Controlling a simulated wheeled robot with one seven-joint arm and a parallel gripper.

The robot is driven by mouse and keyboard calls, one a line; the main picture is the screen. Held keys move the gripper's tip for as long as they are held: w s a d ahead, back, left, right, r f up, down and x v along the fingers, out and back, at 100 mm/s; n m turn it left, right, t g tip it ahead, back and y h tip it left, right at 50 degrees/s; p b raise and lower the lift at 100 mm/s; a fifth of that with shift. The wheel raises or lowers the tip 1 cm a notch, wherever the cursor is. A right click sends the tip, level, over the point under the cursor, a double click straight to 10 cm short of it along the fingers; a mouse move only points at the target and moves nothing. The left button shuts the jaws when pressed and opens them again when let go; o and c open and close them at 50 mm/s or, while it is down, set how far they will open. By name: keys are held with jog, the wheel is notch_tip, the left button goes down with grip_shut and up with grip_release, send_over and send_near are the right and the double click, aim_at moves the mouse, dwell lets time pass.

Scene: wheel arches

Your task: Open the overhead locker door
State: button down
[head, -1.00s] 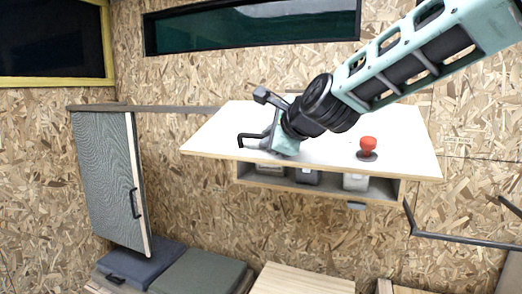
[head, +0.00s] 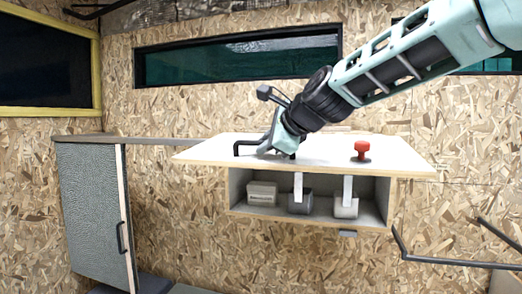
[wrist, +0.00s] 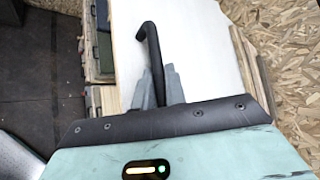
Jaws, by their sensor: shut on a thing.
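The overhead locker door (head: 325,150) is a white panel swung up on the wall locker, close to level, with the locker's inside showing below it. Its black bar handle (head: 245,147) sits at the left part of the panel. My gripper (head: 281,149) is at the handle. In the wrist view the grey fingers (wrist: 158,90) are shut on the black handle (wrist: 152,45), with the white door (wrist: 195,40) behind it. A red knob (head: 361,150) stands on the right part of the door.
A grey cabinet door (head: 92,210) with a black handle stands at the left. A dark rail (head: 450,262) runs along the wall at lower right.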

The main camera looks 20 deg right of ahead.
jog(key=shift+d+r, duration=0.15)
jog(key=shift+r, duration=0.15)
jog(key=c, duration=1.5)
grip_release()
jog(key=shift+w+f, duration=0.1)
jog(key=shift+w, duration=0.05)
jog(key=shift+o, duration=0.2)
